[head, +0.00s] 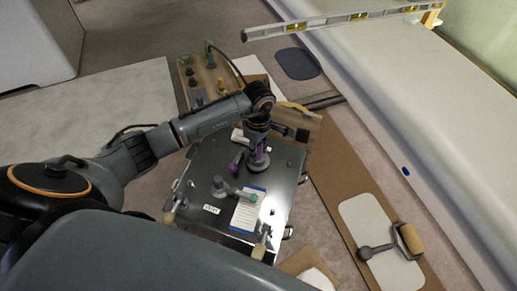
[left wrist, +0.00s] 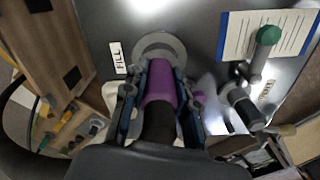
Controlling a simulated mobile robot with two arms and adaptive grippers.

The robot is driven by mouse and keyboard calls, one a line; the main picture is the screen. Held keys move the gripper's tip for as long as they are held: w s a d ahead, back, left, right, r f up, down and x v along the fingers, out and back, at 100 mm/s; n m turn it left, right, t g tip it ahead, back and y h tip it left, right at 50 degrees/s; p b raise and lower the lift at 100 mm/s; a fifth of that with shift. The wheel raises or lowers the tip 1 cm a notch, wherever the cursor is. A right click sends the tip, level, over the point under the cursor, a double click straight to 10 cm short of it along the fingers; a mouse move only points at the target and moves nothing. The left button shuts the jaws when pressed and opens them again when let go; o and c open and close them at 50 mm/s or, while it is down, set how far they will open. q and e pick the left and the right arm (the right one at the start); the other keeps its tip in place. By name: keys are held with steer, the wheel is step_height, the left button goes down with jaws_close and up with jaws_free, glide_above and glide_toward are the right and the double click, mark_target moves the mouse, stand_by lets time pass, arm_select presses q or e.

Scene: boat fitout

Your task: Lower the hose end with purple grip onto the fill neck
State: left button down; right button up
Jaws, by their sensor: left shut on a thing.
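My left gripper (head: 258,143) is shut on the hose end with the purple grip (head: 260,151). In the left wrist view, the gripper's two fingers (left wrist: 163,88) flank the purple grip (left wrist: 162,78), with a dark section below it. The hose end points down over the round grey flange of the fill neck (head: 259,168), on the shiny metal tank top (head: 222,163). The flange (left wrist: 160,43) shows beside the FILL label (left wrist: 118,58). The grip hides the neck's opening, so I cannot tell whether they touch. My right gripper is not in view.
A grey fitting with a green cap (left wrist: 264,42) stands by a blue-edged sheet (head: 246,212) and the VENT label (head: 211,209). Another purple piece (head: 235,161) lies beside the hose end. A wooden board with fittings (head: 205,79) is behind.

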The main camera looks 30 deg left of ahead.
arm_select(q)
steer(key=shift+f, duration=0.2)
steer(key=shift+c, duration=2)
jaws_free()
steer(key=shift+r, duration=0.1)
